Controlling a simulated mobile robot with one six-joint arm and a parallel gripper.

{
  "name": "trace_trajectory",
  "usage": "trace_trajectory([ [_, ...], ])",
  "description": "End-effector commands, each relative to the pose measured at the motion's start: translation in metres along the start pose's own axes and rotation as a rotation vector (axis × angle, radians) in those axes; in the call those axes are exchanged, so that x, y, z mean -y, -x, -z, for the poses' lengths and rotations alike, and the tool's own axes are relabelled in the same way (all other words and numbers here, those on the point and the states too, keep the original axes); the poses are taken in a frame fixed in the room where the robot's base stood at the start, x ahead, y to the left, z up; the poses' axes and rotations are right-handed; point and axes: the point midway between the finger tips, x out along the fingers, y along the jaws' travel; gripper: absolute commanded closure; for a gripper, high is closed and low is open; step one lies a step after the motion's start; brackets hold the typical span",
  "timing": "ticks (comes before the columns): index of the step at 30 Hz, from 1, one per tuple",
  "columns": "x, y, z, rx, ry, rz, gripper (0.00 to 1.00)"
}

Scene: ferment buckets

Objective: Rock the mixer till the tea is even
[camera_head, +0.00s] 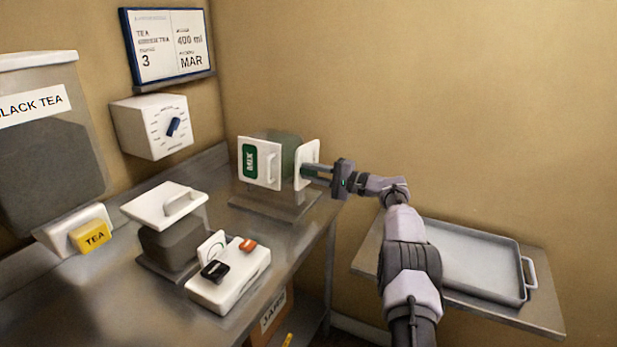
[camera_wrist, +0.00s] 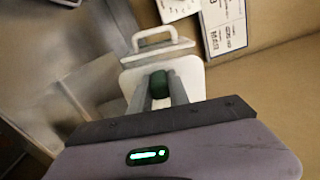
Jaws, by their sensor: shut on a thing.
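The mixer (camera_head: 260,162) is a white-fronted unit with a green MIX label and a dark greenish drum behind it, standing on a grey base at the back of the steel bench. A white side plate (camera_head: 307,163) sits at its right. My gripper (camera_head: 308,171) reaches in from the right at this plate. In the wrist view my gripper's two fingers (camera_wrist: 162,90) are shut on a dark green knob (camera_wrist: 159,84) in front of a white plate (camera_wrist: 135,78). The tea inside the mixer cannot be made out.
A black tea dispenser (camera_head: 45,150) with a yellow TEA tap (camera_head: 93,237) is at the left. A lidded grey container (camera_head: 168,245) and a white switch box (camera_head: 230,285) stand on the bench (camera_head: 100,300). A dial box (camera_head: 155,126) and a notice board (camera_head: 168,45) hang behind. A tray (camera_head: 470,260) lies right.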

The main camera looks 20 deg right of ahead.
Motion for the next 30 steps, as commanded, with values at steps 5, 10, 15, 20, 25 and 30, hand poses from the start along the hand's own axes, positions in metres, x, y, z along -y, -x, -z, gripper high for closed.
trace_trajectory([
  [5,-0.011,0.002,0.005,0.001,0.135,-0.002,1.0],
  [10,-0.015,0.002,0.007,0.001,0.242,-0.002,1.0],
  [15,-0.017,0.002,0.008,0.0,0.316,-0.001,1.0],
  [20,-0.018,0.002,0.009,-0.001,0.357,-0.001,1.0],
  [25,-0.018,0.002,0.009,-0.001,0.376,0.0,1.0],
  [30,-0.017,0.002,0.009,-0.002,0.38,0.001,1.0],
])
